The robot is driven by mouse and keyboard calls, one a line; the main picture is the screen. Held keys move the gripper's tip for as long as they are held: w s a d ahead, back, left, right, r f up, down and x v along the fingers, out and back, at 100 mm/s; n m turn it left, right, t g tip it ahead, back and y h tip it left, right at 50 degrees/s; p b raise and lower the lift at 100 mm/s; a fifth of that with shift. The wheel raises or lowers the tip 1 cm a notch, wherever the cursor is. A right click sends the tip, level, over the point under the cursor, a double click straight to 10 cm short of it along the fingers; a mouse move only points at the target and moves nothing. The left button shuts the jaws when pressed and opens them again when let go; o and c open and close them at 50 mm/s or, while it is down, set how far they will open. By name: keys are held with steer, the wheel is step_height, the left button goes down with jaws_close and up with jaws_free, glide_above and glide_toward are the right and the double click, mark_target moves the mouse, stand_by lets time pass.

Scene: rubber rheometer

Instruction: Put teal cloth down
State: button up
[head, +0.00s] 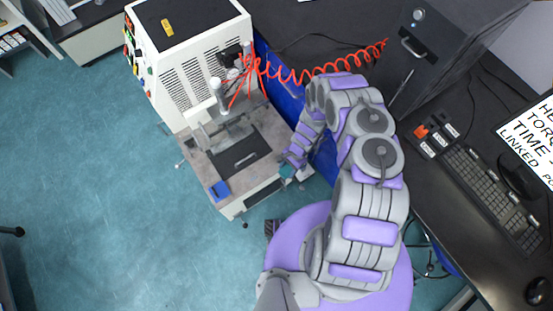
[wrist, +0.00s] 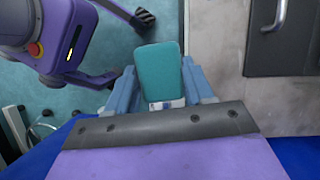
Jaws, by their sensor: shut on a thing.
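The teal cloth (wrist: 160,72) is a flat, rounded rectangle between the two fingers of my gripper (wrist: 160,92) in the wrist view. My gripper is shut on it. In the head view a small teal patch of the cloth (head: 287,171) shows at the end of my gripper (head: 296,168), beside the right front edge of the machine's base. Most of the cloth is hidden there by my arm. I cannot tell from these views whether the cloth touches a surface.
The white rheometer (head: 190,60) stands at the left, with a grey work deck (head: 265,135) and a dark plate (head: 238,152). A small blue item (head: 220,190) lies at the deck's front left. A coiled red hose (head: 320,68) runs behind my arm. A black desk with a keyboard (head: 490,195) is at right.

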steer(key=s+f+m, duration=0.2)
steer(key=s+f, duration=0.1)
steer(key=s, duration=0.3)
steer(key=b, duration=0.8)
glide_above(275, 161)
steer(key=d, duration=0.2)
steer(key=shift+s+a+f+t, duration=0.1)
steer(key=shift+a+f+t, duration=0.05)
steer(key=shift+f, duration=0.4)
steer(key=shift+s+a+f+t, duration=0.1)
steer(key=shift+f+t, duration=0.05)
steer(key=shift+f, duration=0.4)
steer(key=shift+w+a+b, duration=0.15)
steer(key=shift+w+b, duration=0.2)
steer(key=shift+w, duration=0.45)
steer(key=f+b, duration=0.1)
steer(key=f, duration=0.2)
steer(key=shift+s+f+b, duration=0.2)
steer(key=shift+f+b, duration=0.1)
steer(key=shift+b, duration=0.05)
steer(key=shift+r, duration=0.15)
steer(key=o, duration=0.7)
